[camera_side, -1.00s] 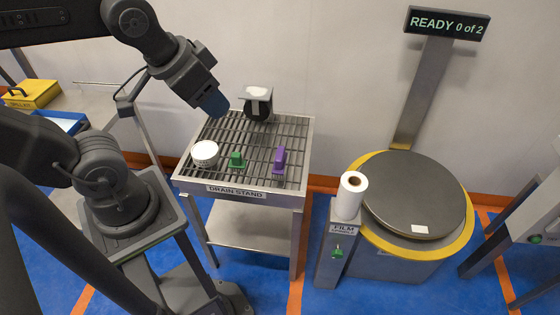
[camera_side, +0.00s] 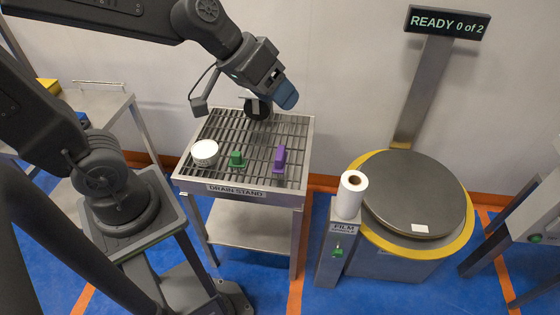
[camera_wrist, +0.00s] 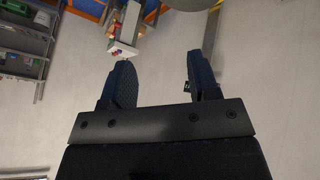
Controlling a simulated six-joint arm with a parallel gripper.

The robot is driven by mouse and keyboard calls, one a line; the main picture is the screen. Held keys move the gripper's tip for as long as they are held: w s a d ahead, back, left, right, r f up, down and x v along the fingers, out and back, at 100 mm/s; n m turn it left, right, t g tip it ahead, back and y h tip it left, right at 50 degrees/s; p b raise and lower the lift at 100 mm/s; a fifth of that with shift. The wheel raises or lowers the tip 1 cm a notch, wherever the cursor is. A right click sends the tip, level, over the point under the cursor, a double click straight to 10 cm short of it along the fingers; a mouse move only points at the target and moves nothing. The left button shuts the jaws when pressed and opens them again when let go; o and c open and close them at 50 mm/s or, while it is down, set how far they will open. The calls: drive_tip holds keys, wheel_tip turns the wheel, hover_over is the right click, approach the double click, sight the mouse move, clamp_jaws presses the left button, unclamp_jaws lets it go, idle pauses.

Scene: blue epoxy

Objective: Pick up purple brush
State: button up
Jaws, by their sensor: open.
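The purple brush (camera_side: 280,158) stands on the right part of the slatted drain stand (camera_side: 236,189), near its front. My gripper (camera_side: 287,98) hangs in the air above the stand's back right corner, behind and well above the brush. In the wrist view my gripper (camera_wrist: 162,80) shows two dark blue fingers spread apart with nothing between them. I cannot make out the brush in the wrist view.
A green brush-like item (camera_side: 236,159) and a white round tub (camera_side: 204,152) share the stand with the purple brush. A dark object (camera_side: 257,108) stands at its back. A film roll (camera_side: 350,195) and a round turntable (camera_side: 413,190) are to the right.

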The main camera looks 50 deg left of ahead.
drive_tip(key=w+f+n, duration=0.2)
drive_tip(key=w+f, duration=0.2)
drive_tip(key=w, duration=0.3)
drive_tip(key=n+g+y, duration=0.3)
drive_tip(key=n+y, duration=0.3)
drive_tip(key=y, duration=0.1)
approach(280, 153)
drive_tip(key=x, duration=1.1)
drive_tip(key=c, duration=1)
drive_tip(key=shift+r, duration=0.1)
